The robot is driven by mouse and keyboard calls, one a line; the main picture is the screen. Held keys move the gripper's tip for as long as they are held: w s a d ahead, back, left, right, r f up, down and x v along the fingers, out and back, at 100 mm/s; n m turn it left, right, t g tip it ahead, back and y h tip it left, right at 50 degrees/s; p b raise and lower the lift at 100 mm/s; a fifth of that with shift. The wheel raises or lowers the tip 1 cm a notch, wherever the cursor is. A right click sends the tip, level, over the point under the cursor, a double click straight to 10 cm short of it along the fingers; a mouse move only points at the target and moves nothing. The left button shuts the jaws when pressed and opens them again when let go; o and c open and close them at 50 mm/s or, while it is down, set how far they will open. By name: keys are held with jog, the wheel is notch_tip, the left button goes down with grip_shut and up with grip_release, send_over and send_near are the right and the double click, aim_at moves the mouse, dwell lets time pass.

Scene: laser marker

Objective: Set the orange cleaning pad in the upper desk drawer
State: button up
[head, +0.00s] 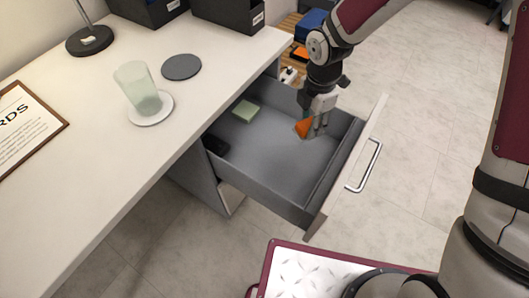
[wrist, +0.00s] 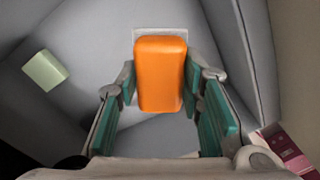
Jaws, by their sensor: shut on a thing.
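The orange cleaning pad (wrist: 160,75) is between the fingers of my gripper (wrist: 165,100), which is shut on it. In the head view the pad (head: 303,128) shows at the fingertips of my gripper (head: 311,129), inside the outline of the open upper desk drawer (head: 285,165). The drawer is pulled out from the white desk, with a grey interior. In the wrist view the grey drawer floor (wrist: 95,50) lies behind the pad. I cannot tell whether the pad touches the floor.
A pale green block (head: 246,110) and a black item (head: 215,145) lie in the drawer's left part. The drawer front has a metal handle (head: 364,166). A glass (head: 138,88) on a white coaster stands on the desk (head: 120,160). The drawer's middle is clear.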

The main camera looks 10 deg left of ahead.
aim_at(294, 130)
jog(key=a+f+n+b, duration=0.1)
jog(key=f+n, duration=0.1)
jog(key=a+f+n+b, duration=0.1)
jog(key=f+n, duration=0.1)
jog(key=s+a+f+n+b, duration=0.1)
jog(key=a+f+b, duration=0.1)
jog(key=shift+n, duration=0.4)
notch_tip(294, 130, down, 10)
jog(key=b, duration=0.4)
jog(key=shift+r+b, duration=0.1)
jog(key=shift+b, duration=0.2)
jog(key=shift+s, duration=0.1)
jog(key=shift+f, duration=0.2)
jog(key=o, duration=1.1)
jog(key=shift+r, duration=0.1)
notch_tip(294, 130, up, 12)
jog(key=p, duration=0.5)
jog(key=shift+r, duration=0.1)
